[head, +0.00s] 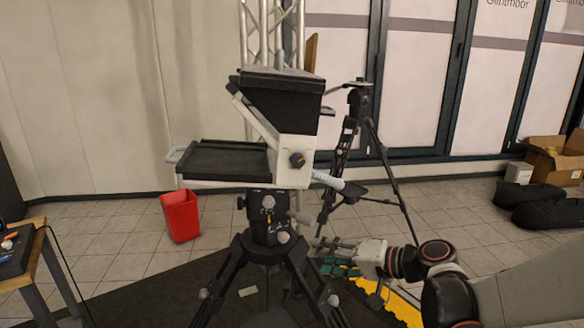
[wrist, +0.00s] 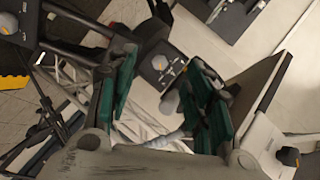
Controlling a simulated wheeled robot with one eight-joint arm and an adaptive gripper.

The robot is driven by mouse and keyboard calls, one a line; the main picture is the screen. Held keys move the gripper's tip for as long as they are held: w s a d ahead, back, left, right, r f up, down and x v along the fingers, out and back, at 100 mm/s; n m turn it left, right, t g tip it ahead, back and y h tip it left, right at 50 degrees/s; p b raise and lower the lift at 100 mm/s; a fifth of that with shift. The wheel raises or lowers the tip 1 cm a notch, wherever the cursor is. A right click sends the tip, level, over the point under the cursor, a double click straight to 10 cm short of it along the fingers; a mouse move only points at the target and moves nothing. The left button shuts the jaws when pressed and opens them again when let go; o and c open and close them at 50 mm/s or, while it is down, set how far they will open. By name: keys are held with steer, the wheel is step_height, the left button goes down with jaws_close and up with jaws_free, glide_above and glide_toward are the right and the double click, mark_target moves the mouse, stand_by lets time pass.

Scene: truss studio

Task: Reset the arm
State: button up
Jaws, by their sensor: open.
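My arm reaches in from the lower right in the head view, with my gripper (head: 338,258) pointing left beside the legs of a camera tripod (head: 270,240). In the wrist view my gripper (wrist: 160,100) has its two green-padded fingers spread apart with nothing held between them. A white and black teleprompter rig (head: 280,130) with a flat black tray (head: 222,160) sits on top of the tripod. Part of this rig shows beyond the fingers in the wrist view. Whether a finger touches a tripod leg cannot be told.
A red bin (head: 181,216) stands on the tiles at left. A second tripod (head: 365,140) stands behind, near a truss (head: 270,30). A wooden table (head: 30,262) is at the left edge. Black bags (head: 535,205) and a cardboard box (head: 555,160) lie at right.

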steer(key=s+d+n+h, duration=0.1)
steer(key=s+d+h, duration=0.2)
steer(key=s, duration=0.4)
steer(key=s+d+n+h, duration=0.1)
steer(key=s+d+h, duration=0.2)
steer(key=s, duration=0.4)
steer(key=s+d+r+g+h, duration=0.1)
steer(key=s+d+h, duration=0.3)
steer(key=s, duration=0.3)
steer(key=shift+n+h, duration=0.4)
steer(key=shift+h, duration=0.2)
